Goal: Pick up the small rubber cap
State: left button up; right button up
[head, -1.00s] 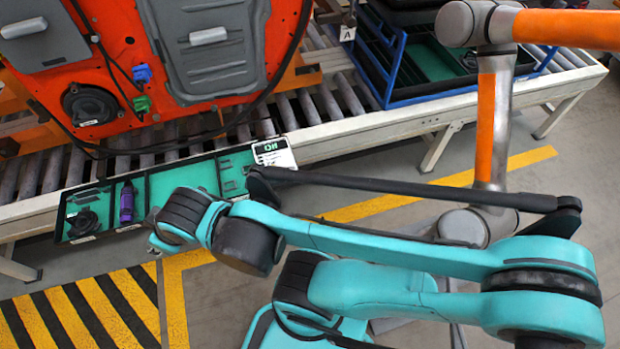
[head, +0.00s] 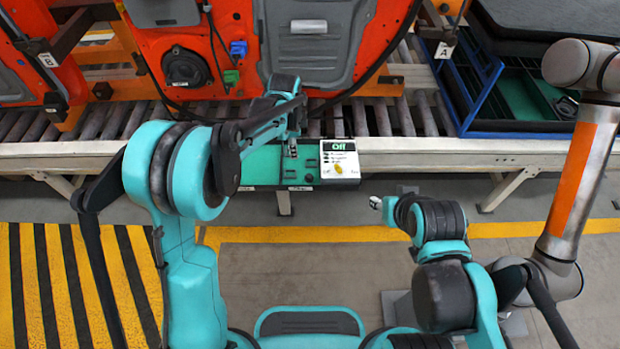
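I cannot make out the small rubber cap for certain. A shallow tray with green compartments (head: 262,167) hangs along the front of the conveyor, its left part hidden behind my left arm. Small dark items lie in its right end, too small to name. My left gripper (head: 291,152) points down over the tray, just left of those items. Its fingers are too small to show whether they are open or holding anything. My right gripper (head: 376,203) is in front of the conveyor, right of the tray and apart from it; its finger opening is unclear.
A control panel with a green display (head: 339,160) and yellow knob adjoins the tray's right end. An orange door (head: 312,65) stands on the roller conveyor behind. A blue-framed crate (head: 480,125) is at right. Another robot's orange and grey arm (head: 580,180) stands at far right.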

pick_arm(q)
jog(key=w+d+f+m+g, duration=0.1)
jog(key=w+d+f+m, duration=0.25)
jog(key=f, duration=0.55)
jog(key=b, duration=0.1)
send_over(309, 175)
jog(key=shift+m, duration=0.35)
jog(key=f, duration=0.4)
jog(key=shift+a, duration=0.25)
jog(key=f+b, duration=0.1)
jog(key=f, duration=0.1)
jog(key=f+b, duration=0.1)
jog(key=f, duration=0.2)
jog(key=shift+s+d+f, duration=0.1)
jog(key=shift+d+f, duration=0.1)
jog(key=shift+f, duration=0.15)
jog(key=shift+r, duration=0.1)
jog(key=c, duration=0.5)
